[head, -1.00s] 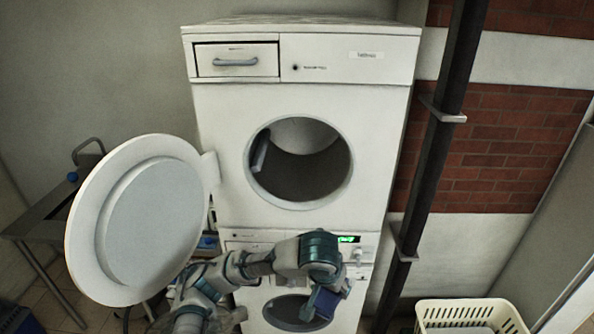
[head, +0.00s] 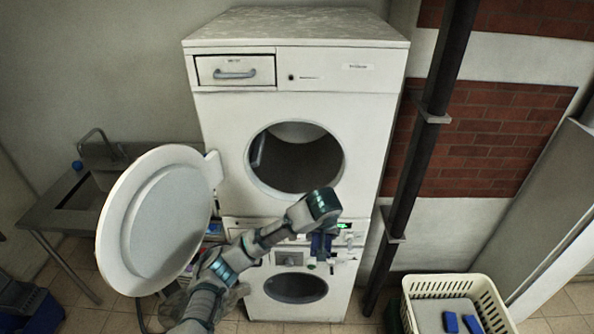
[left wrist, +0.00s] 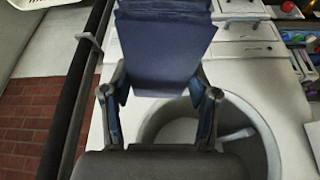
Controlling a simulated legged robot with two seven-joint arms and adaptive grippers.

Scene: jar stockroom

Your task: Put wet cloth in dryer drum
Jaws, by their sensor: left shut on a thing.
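My left gripper (head: 321,238) is shut on a folded blue cloth (left wrist: 165,55), which stands out between its fingers in the left wrist view. In the head view the cloth (head: 320,247) hangs below my wrist, in front of the control panel between two stacked dryers. The upper dryer's round drum opening (head: 300,168) is above it and looks empty, with a fin inside. In the left wrist view a drum opening (left wrist: 225,135) lies behind the gripper. The upper dryer's round door (head: 160,220) is swung open to the left. My right gripper is out of view.
A cream basket (head: 408,300) with blue cloths (head: 450,322) stands on the floor at the lower right. A dark vertical pipe (head: 425,140) runs right of the dryers. A metal sink table (head: 65,200) and a blue crate (head: 28,305) are at the left.

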